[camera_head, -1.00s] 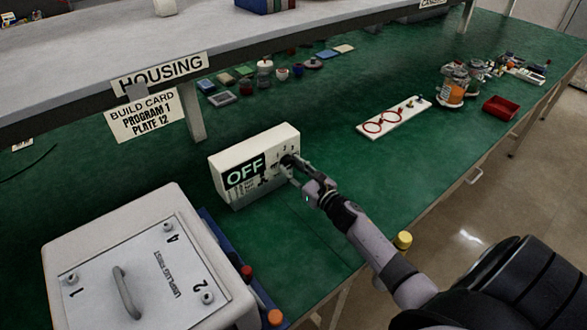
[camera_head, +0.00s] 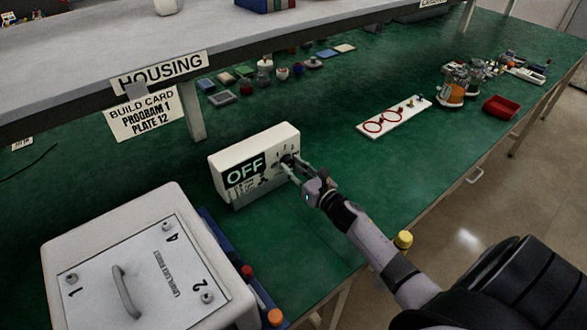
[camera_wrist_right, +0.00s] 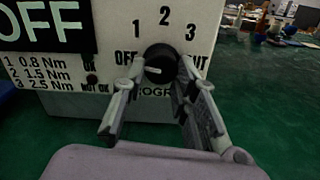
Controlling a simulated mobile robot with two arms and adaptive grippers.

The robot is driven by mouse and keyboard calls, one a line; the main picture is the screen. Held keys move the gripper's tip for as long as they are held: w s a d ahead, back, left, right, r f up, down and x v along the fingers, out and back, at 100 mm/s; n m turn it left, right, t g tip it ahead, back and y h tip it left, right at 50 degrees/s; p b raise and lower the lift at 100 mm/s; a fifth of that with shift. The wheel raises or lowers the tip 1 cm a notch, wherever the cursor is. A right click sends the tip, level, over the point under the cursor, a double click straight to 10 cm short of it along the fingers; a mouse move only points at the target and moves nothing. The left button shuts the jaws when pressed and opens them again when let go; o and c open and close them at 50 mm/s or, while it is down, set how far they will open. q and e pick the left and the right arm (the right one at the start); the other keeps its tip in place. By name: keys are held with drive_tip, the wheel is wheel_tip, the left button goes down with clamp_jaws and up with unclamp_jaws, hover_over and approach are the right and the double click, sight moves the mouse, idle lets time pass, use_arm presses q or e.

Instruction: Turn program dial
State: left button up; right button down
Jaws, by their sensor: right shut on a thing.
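The white controller box (camera_head: 222,182) stands on the green bench and its display (camera_head: 245,171) reads OFF. The black round program dial (camera_wrist_right: 160,64) is on its front, with marks OFF, 1, 2, 3 and a partly covered one on the right. A light pointer line on the dial lies towards the left, on the OFF side. My right gripper (camera_head: 288,164) is at the box front; in the wrist view its two fingers (camera_wrist_right: 160,76) are on either side of the dial, shut on it. The fingertips partly hide the dial's edges. My left gripper is not in view.
A white lidded unit with a handle (camera_head: 122,290) stands at the front left. A build card (camera_head: 145,117) reading PROGRAM 1, PLATE 12 hangs from the shelf. A white plate with red rings (camera_head: 393,118) and a red tray (camera_head: 501,108) lie to the right.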

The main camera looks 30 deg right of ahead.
drive_tip(key=m, duration=0.3)
drive_tip(key=shift+a+m, duration=0.1)
drive_tip(key=shift+m, duration=0.2)
drive_tip(key=m, duration=0.4)
drive_tip(key=shift+r+m, duration=0.1)
drive_tip(key=shift+m, duration=0.2)
drive_tip(key=m, duration=0.4)
drive_tip(key=shift+a+r+p, duration=0.1)
drive_tip(key=shift+r+p, duration=0.05)
drive_tip(key=shift+p, duration=0.2)
drive_tip(key=m+p, duration=0.1)
drive_tip(key=m, duration=0.4)
drive_tip(key=shift+r, duration=0.1)
drive_tip(key=m+p, duration=0.1)
drive_tip(key=m, duration=0.3)
drive_tip(key=shift+r+m, duration=0.1)
drive_tip(key=shift+m, duration=0.2)
drive_tip(key=m+p, duration=0.1)
drive_tip(key=m, duration=0.7)
drive_tip(key=shift+d+m, duration=0.15)
drive_tip(key=shift+m, duration=0.9)
drive_tip(key=shift+d+m, duration=0.1)
drive_tip(key=shift+m, duration=0.95)
